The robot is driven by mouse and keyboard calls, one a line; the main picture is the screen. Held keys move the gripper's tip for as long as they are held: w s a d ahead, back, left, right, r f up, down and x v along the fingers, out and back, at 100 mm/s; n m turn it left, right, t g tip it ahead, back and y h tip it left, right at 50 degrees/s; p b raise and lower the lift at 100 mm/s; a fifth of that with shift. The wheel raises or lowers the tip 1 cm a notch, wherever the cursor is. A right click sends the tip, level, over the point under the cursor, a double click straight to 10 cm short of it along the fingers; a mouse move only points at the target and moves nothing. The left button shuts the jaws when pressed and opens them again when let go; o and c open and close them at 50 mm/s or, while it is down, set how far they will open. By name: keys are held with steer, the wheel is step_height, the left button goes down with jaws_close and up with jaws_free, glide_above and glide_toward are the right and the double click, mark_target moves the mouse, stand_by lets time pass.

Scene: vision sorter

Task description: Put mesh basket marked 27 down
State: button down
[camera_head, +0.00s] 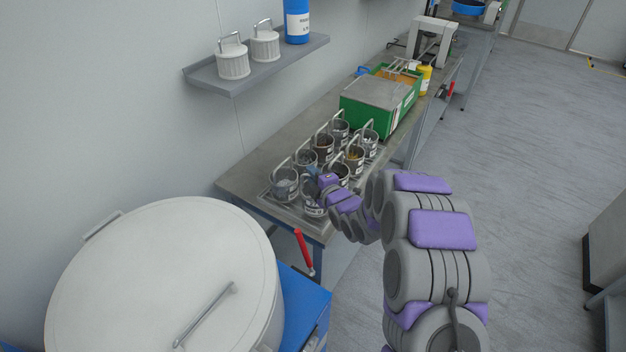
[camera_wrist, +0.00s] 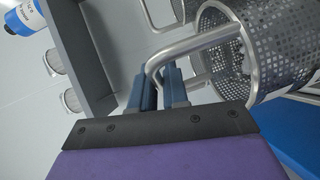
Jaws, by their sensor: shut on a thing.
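My gripper (camera_head: 316,182) is at the near end of the bench, over the front row of mesh baskets. In the wrist view, its blue fingers (camera_wrist: 158,88) are shut on the bent metal handle of a mesh basket (camera_wrist: 285,50). In the head view, this basket (camera_head: 313,208) appears just below my gripper at the front corner of the tray, partly hidden by my arm. Its label is too small to read as 27. I cannot tell whether its base touches the tray.
Several similar mesh baskets (camera_head: 285,184) stand in rows on the metal tray (camera_head: 268,197). A green box (camera_head: 372,112) stands behind them. A large white lidded drum (camera_head: 150,270) is at the lower left, and a red handle (camera_head: 303,250) is near the bench's end. A wall shelf (camera_head: 205,78) holds white canisters.

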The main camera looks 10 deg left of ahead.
steer(key=shift+f, duration=0.65)
steer(key=c, duration=1.1)
jaws_free()
steer(key=p+v, duration=0.2)
steer(key=v, duration=1)
steer(key=shift+d, duration=0.1)
